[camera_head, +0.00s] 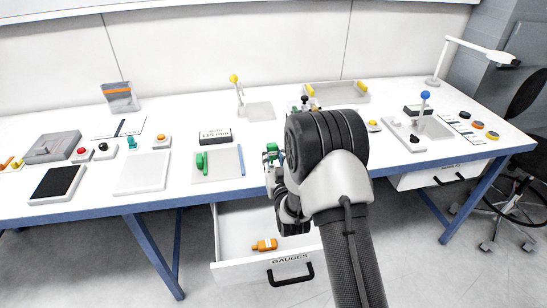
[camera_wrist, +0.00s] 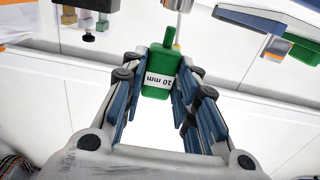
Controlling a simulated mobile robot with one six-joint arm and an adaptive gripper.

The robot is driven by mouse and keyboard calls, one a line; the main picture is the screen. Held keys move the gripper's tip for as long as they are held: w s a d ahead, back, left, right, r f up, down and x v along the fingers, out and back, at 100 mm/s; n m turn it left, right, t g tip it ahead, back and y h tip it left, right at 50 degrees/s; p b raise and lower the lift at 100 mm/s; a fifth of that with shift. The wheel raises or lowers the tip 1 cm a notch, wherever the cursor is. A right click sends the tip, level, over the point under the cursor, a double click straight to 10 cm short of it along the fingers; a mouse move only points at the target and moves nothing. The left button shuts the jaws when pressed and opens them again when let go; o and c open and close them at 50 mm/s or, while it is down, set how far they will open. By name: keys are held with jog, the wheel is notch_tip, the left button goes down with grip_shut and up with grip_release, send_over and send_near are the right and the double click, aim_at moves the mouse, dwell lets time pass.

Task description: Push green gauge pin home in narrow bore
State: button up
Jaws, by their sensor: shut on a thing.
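The green gauge pin (camera_wrist: 160,70) is between the fingers of my gripper (camera_wrist: 158,85) in the wrist view. It has a thick green body with a white label reading 10 mm and a thinner green stub at its far end. My gripper is shut on the thick body. In the head view my gripper (camera_head: 272,156) is at the bench's front edge, above the open drawer, with a little green showing at it. My arm covers the bench behind it. I cannot make out the narrow bore in either view.
The open GAUGES drawer (camera_head: 238,240) holds an orange bottle (camera_head: 264,245). A grey mat (camera_head: 230,172) with green pieces (camera_head: 201,162) lies left of my gripper. A metal rod (camera_wrist: 178,5) shows beyond the pin in the wrist view.

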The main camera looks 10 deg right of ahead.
aim_at(272, 161)
jog(key=shift+f, duration=1.15)
jog(key=shift+f, duration=0.35)
jog(key=shift+f, duration=0.2)
jog(key=o, duration=1.1)
jog(key=s, duration=1.2)
